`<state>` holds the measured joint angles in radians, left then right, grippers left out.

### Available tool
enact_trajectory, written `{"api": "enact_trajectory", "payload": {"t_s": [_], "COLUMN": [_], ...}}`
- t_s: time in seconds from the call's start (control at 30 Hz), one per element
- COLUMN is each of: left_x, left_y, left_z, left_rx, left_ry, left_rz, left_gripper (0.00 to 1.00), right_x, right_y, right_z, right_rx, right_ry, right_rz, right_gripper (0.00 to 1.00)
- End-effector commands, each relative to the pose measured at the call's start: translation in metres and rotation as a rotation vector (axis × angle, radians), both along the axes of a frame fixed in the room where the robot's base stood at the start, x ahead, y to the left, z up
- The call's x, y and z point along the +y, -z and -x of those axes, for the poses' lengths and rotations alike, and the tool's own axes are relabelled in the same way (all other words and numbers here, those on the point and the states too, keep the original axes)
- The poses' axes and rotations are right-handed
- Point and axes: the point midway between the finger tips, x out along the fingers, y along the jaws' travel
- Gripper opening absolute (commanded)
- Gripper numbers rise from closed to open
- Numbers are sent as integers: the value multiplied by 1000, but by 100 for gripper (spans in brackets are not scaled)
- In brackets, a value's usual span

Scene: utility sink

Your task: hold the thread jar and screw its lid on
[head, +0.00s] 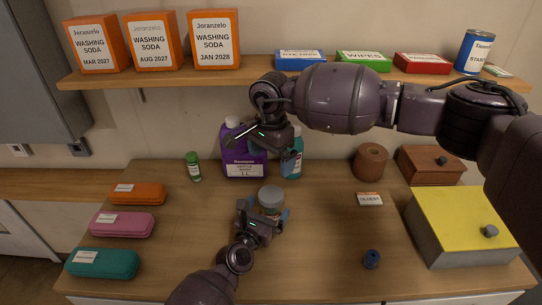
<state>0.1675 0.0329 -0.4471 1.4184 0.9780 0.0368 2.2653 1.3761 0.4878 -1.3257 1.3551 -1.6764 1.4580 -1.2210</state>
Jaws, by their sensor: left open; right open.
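A small round jar (271,194) with a pale grey-green top stands upright on the table, near the middle. I take it for the thread jar; I cannot tell whether the top is a lid resting on it. My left gripper (264,210) is open, low at the jar's near side, with its blue fingertips to either side of the jar. Contact is not clear. The gripper partly hides the jar's lower part. My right gripper (258,138) is open and empty, raised behind and above the jar, in front of the purple bottle (245,165).
A teal bottle (293,160) and a green-capped bottle (193,166) stand at the back. Pencil-case-like boxes (122,224) lie left. Right are a brown roll (370,161), an OLDEST card (369,198), a dark blue spool-like piece (371,259) and a yellow-topped box (460,218).

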Motion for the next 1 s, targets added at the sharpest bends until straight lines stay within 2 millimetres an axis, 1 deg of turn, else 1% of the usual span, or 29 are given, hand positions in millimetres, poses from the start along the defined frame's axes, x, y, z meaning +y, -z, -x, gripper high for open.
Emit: {"api": "enact_trajectory", "payload": {"t_s": [0.03, 0.1, 0.3, 0.5, 0.7, 1.0], "left_x": [5, 10, 24, 33, 36, 36], "left_y": [1, 1, 1, 0, 0, 0], "left_z": [9, 19, 48, 68, 74, 74], "left_rx": [2, 2, 1, 1, 0, 0], "left_ry": [-1, -1, 0, 0, 1, 1], "left_rz": [0, 2, 0, 2, 0, 0], "left_gripper": [100, 100, 100, 100, 100, 100], "right_x": [0, 0, 0, 0, 0, 0], "right_y": [0, 0, 1, 2, 2, 2], "right_z": [0, 0, 0, 0, 0, 0], "right_rx": [0, 0, 0, 0, 0, 0], "right_ry": [0, 0, 0, 0, 0, 0], "right_rz": [0, 0, 0, 0, 0, 0], "right_gripper": [100, 100, 100, 100, 100, 100]}}
